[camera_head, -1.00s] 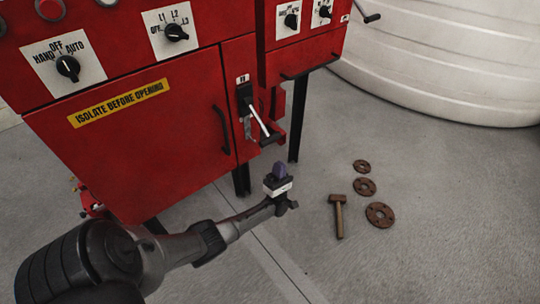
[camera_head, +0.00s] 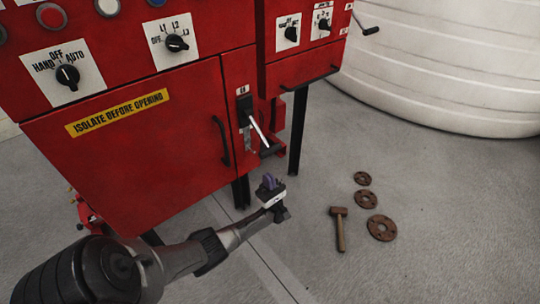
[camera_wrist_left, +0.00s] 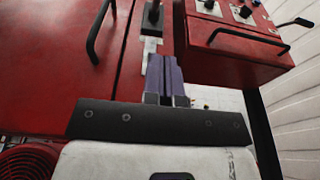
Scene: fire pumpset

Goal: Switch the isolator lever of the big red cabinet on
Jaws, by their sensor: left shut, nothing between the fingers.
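The big red cabinet (camera_head: 150,150) fills the left and middle of the head view. Its isolator lever (camera_head: 258,128) is a silver rod with a dark grip, slanting down to the right from a black mount on the narrow right-hand panel. My left gripper (camera_head: 270,182) is below the lever and apart from it, its purple fingers shut and empty. In the left wrist view the fingers (camera_wrist_left: 164,75) point up toward the cabinet front. The black lever mount (camera_wrist_left: 153,16) shows above them; the silver rod cannot be made out there. My right gripper is not in view.
A black door handle (camera_head: 221,140) is left of the lever. A smaller red cabinet (camera_head: 300,70) with a dark bar handle stands to the right on black legs. A hammer (camera_head: 340,230) and rusty flanges (camera_head: 381,228) lie on the floor. A white tank (camera_head: 450,70) stands behind.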

